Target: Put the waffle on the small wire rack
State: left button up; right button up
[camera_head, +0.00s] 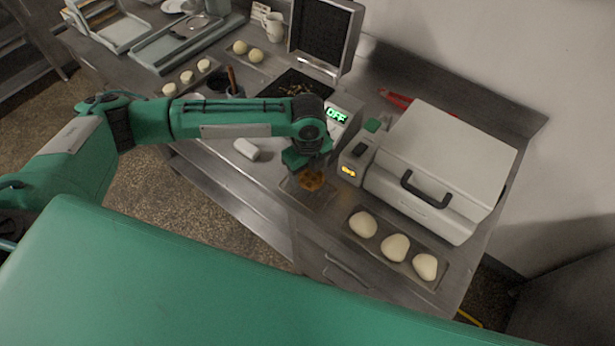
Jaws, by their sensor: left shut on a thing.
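The waffle (311,182) is small, round and golden brown, near the front edge of the steel counter. My left gripper (309,172) points down from above and is shut on it, hiding part of it. The small wire rack (320,202) appears as a flat, thin, brownish rectangle on the counter directly below the waffle. I cannot tell whether the waffle touches the rack or hangs just above it. My right gripper is not in view.
An open waffle iron (325,40) with a green OFF display stands behind. A closed white appliance (445,150) with a black handle stands to the right. A tray of dough balls (395,247) lies in front of it. A white block (247,149) lies left of the rack.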

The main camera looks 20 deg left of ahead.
aim_at(307, 174)
pick_arm(q)
notch_tip(307, 174, down, 4)
jog(key=shift+r+p, duration=0.15)
jog(key=shift+p, duration=0.35)
jog(key=shift+f, duration=0.4)
jog(key=o, duration=1)
jog(key=shift+f, duration=0.1)
notch_tip(307, 174, up, 11)
jog(key=b, duration=0.3)
jog(key=shift+r+b, duration=0.3)
jog(key=shift+r, duration=0.35)
